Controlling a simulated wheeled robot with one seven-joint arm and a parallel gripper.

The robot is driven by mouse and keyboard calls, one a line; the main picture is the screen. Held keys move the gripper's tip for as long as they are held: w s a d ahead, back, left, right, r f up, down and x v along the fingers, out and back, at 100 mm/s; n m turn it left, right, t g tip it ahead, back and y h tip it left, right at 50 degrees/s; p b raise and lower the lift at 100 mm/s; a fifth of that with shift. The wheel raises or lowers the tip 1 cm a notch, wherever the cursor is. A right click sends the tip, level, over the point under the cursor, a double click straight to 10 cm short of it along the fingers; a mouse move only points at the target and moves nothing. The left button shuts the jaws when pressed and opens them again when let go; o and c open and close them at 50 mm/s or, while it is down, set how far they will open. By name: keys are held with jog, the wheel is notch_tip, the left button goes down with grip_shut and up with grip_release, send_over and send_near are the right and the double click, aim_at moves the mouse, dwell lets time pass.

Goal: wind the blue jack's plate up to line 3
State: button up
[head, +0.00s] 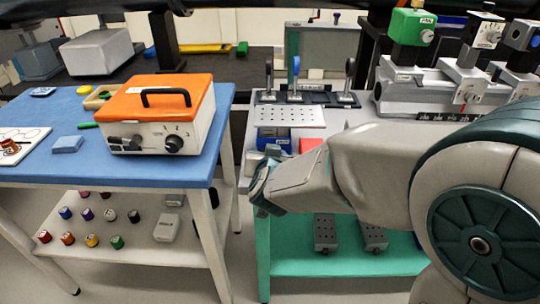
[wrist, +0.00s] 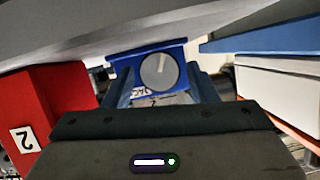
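The blue jack (head: 273,139) stands on the teal bench, with a pale perforated plate (head: 290,116) above it. In the wrist view its blue body (wrist: 119,69) carries a round grey knob (wrist: 158,72) facing me. My gripper (head: 262,190) is at the bench's front left, in front of the jack. In the wrist view my gripper (wrist: 161,92) has its two dark fingers apart, one on each side of the knob in the picture. The knob appears beyond the fingertips; contact cannot be told. The scale lines and the plate's height against them are not readable.
A red block (wrist: 60,100) marked 2 is close on the left in the wrist view; red also shows beside the jack (head: 311,144). The blue table (head: 60,165) with an orange-topped box (head: 160,100) stands left, across a narrow gap. Post holders (head: 295,97) stand behind.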

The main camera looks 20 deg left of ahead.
jog(key=shift+s, duration=0.1)
jog(key=p+v, duration=0.3)
jog(key=v, duration=1)
jog(key=shift+s+r+p, duration=0.15)
jog(key=shift+s+p, duration=0.15)
jog(key=shift+p, duration=0.05)
jog(key=shift+f+b, duration=0.4)
jog(key=shift+b, duration=0.55)
jog(key=b+x, duration=0.4)
jog(key=x, duration=0.9)
jog(key=shift+w+f, duration=0.15)
jog(key=shift+w, duration=0.15)
jog(key=shift+c, duration=0.4)
jog(key=c, duration=0.9)
jog(key=shift+f+b, duration=0.1)
jog(key=shift+b, duration=0.3)
